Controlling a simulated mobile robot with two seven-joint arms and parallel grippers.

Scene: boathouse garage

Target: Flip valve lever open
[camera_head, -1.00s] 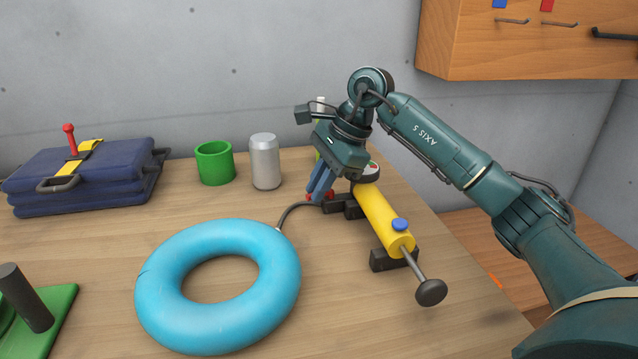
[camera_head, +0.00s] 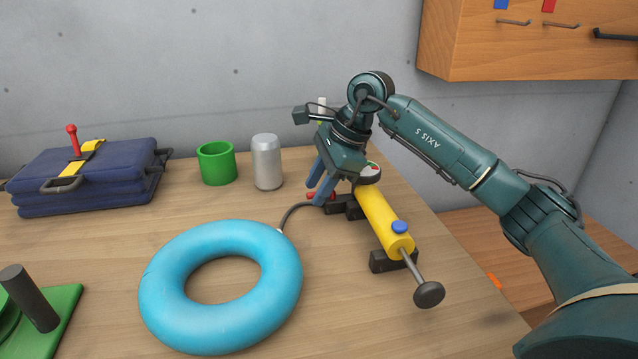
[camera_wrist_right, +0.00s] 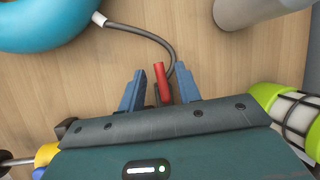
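A dark hose (camera_head: 295,208) runs from there to the blue ring float (camera_head: 170,258). The valve body is mostly hidden. My left gripper is out of view.
A silver can (camera_head: 266,165) and green cup (camera_head: 217,163) stand behind, left of the gripper. A navy case (camera_head: 110,178) lies at the back left. A green base with a dark post (camera_head: 30,300) is at the front left. The pump's plunger knob (camera_head: 429,294) points toward the front.

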